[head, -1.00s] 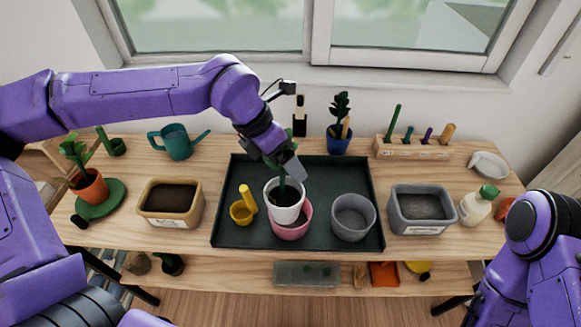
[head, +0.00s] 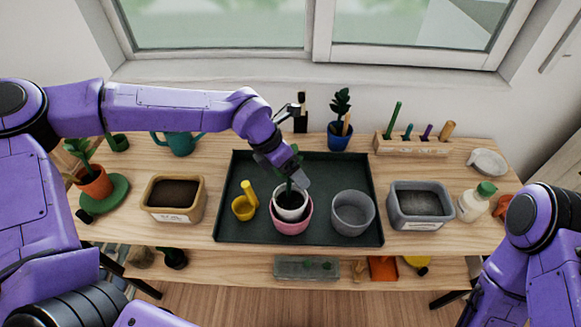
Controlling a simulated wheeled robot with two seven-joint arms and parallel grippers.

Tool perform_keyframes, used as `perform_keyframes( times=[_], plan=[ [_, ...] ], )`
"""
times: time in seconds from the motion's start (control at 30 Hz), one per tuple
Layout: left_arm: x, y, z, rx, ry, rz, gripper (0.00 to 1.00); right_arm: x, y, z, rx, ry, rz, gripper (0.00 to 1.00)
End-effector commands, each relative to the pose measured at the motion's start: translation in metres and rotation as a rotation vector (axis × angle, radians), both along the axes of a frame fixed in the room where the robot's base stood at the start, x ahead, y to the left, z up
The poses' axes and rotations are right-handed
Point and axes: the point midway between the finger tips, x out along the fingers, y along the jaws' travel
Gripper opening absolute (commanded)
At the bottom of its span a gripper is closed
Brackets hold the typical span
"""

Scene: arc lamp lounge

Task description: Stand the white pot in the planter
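The white pot (head: 290,212), with dark soil and a green plant (head: 289,187), is upright in the round pink planter (head: 291,228) on the dark tray. Its rim shows above the pink rim; its base is hidden inside. My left gripper (head: 298,181) reaches down from the upper left to the plant and the pot's far rim. Its fingertips are partly hidden, and I cannot see whether they still grip. My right arm is at the lower right; its gripper is out of view.
On the dark green tray (head: 330,172) are also a yellow cup (head: 243,209) and an empty-looking grey pot (head: 353,214). A tan planter box (head: 173,200) stands left of the tray, a grey one (head: 420,206) right. A blue pot (head: 340,138) stands behind.

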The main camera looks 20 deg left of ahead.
Motion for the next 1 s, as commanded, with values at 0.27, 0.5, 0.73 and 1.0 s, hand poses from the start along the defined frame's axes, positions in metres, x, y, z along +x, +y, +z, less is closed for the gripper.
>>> perform_keyframes(
  times=[0.27, 0.5, 0.73, 1.0],
  plan=[
    [0.0, 0.0, -0.005, -0.001, -0.001, 0.0, 0.88, 0.0, 0.0, -0.002, 0.0, 0.0, 0.0, 0.43],
    [0.0, 0.0, -0.005, -0.001, -0.001, 0.0, 1.0, 0.0, 0.0, -0.002, 0.0, 0.0, 0.0, 0.43],
    [-0.001, 0.006, 0.022, -0.003, -0.008, 0.003, 1.0, 0.0, 0.0, 0.0, 0.0, 0.0, 0.0, 0.43],
    [-0.014, 0.034, 0.086, -0.002, -0.007, 0.003, 1.0, 0.0, 0.0, -0.009, 0.0, 0.0, 0.0, 0.43]
  ],
)
